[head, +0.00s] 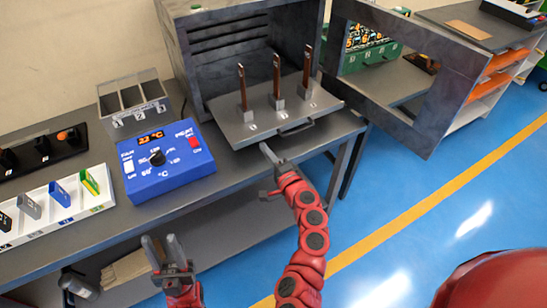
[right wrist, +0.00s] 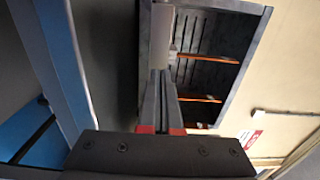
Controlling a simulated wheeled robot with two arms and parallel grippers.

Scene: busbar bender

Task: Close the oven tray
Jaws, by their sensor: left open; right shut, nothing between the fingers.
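The grey oven tray (head: 240,133) is slid out of the oven (head: 188,35) and carries several small holders, with three upright copper bars (head: 242,88) in them. A dark handle (head: 296,128) is on its front edge. My right gripper (head: 266,149) is shut and empty, its tips just in front of the tray's front edge, left of the handle; I cannot tell if they touch it. In the right wrist view the shut fingers (right wrist: 162,80) point toward the oven opening, with the bars (right wrist: 200,58) beyond. My left gripper (head: 161,251) is open and empty in front of the bench.
The oven door (head: 443,75) is swung open to the right. A blue control box (head: 165,163) and a grey divided bin (head: 133,104) stand left of the tray. A white rack (head: 60,218) with coloured pieces is further left. The blue floor is clear at right.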

